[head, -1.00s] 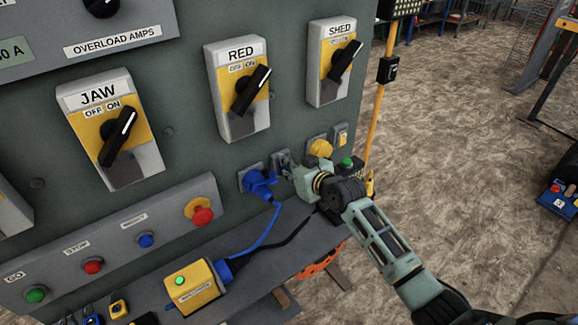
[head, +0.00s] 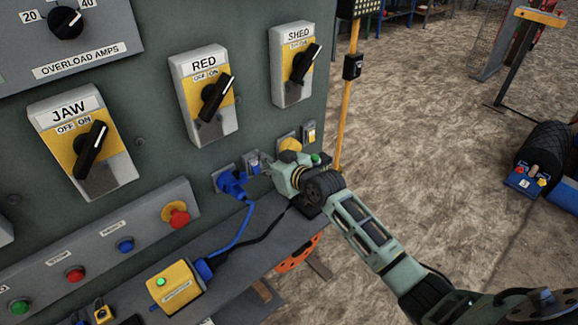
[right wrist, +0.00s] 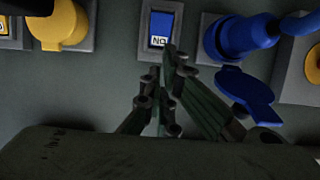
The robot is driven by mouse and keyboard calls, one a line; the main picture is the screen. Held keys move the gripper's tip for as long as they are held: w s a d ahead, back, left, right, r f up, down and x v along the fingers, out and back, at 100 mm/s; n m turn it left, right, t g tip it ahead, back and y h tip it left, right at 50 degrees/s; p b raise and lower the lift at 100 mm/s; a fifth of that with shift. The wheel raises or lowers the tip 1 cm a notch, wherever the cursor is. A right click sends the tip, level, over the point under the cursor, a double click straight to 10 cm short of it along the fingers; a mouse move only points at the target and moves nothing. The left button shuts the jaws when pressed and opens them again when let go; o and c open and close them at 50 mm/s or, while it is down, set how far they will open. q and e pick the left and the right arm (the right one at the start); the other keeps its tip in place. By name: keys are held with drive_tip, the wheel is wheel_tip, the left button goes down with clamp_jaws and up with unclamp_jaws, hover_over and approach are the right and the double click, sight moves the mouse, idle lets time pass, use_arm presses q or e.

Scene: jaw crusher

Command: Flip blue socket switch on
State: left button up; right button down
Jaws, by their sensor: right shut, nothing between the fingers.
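The blue socket switch (right wrist: 160,28) is a small blue rocker in a grey frame. Its label shows upside down in the right wrist view. It also shows in the head view (head: 253,162), partly beside my gripper. The blue socket (right wrist: 243,38) with a blue plug in it is right of the switch in the wrist view, and left of it in the head view (head: 231,183). My right gripper (right wrist: 171,58) is shut and empty, its fingertips at the lower edge of the switch in the wrist view. I cannot tell if they touch it. My left gripper is out of view.
A yellow socket (right wrist: 66,24) is on the other side of the switch. A shelf (head: 245,262) below the panel bears a yellow box (head: 175,287) with a green light and cables. Rotary switches for JAW (head: 86,150), RED (head: 207,98) and SHED (head: 300,62) are above.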

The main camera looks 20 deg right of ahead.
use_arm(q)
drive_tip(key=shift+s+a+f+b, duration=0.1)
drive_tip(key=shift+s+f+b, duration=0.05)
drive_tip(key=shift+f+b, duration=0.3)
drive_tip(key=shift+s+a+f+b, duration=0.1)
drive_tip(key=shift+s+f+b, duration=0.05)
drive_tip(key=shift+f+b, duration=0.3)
use_arm(e)
drive_tip(key=r+v, duration=0.1)
drive_tip(key=v, duration=0.8)
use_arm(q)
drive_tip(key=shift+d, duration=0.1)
use_arm(e)
drive_tip(key=shift+w, duration=0.1)
